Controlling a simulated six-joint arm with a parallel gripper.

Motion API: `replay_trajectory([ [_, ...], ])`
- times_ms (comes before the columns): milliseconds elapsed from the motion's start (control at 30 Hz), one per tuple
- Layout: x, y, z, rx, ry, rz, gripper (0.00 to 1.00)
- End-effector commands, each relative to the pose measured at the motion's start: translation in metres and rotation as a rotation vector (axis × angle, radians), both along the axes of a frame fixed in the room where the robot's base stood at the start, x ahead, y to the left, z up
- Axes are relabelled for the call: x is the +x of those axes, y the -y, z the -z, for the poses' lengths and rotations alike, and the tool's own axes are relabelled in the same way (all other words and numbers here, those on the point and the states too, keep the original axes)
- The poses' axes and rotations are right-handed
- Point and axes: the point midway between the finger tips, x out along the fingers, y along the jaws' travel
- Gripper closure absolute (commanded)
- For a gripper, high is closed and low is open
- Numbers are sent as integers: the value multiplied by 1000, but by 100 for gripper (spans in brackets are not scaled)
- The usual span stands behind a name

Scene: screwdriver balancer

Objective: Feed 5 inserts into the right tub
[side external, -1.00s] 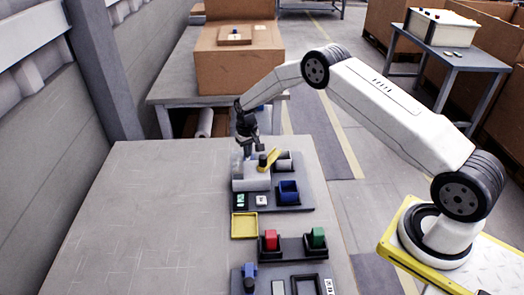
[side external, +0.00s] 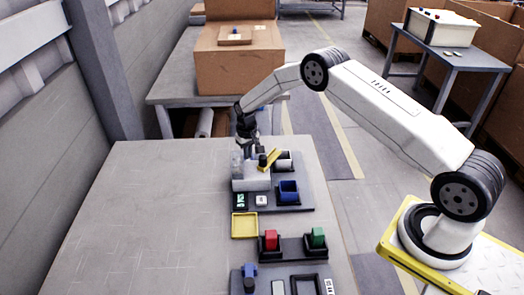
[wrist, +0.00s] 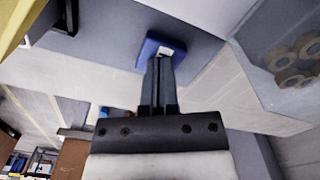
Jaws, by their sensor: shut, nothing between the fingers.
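The feeder (side external: 251,184) is a pale block with a clear hopper (side external: 237,160) at its back left and a yellow lever (side external: 270,158) on its right. In the wrist view the hopper (wrist: 292,62) holds several ring-shaped inserts (wrist: 298,60). A small display (side external: 240,200) with green marks and a white button pad (side external: 261,200) lie in front. A blue tub (side external: 289,190) and a white tub (side external: 284,160) sit in dark holders to the right. My gripper (wrist: 160,62) is shut and empty, its tips over a blue square-rimmed piece (wrist: 152,40); contact cannot be told.
A yellow tray (side external: 244,226) lies in front of the feeder. The left side of the table (side external: 150,215) is bare.

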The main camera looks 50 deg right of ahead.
Motion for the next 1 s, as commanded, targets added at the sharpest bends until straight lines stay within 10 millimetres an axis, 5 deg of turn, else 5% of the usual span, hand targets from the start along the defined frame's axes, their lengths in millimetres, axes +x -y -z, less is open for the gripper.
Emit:
replay_trajectory([
  [1000,0,0,-48,0,1,0,100],
])
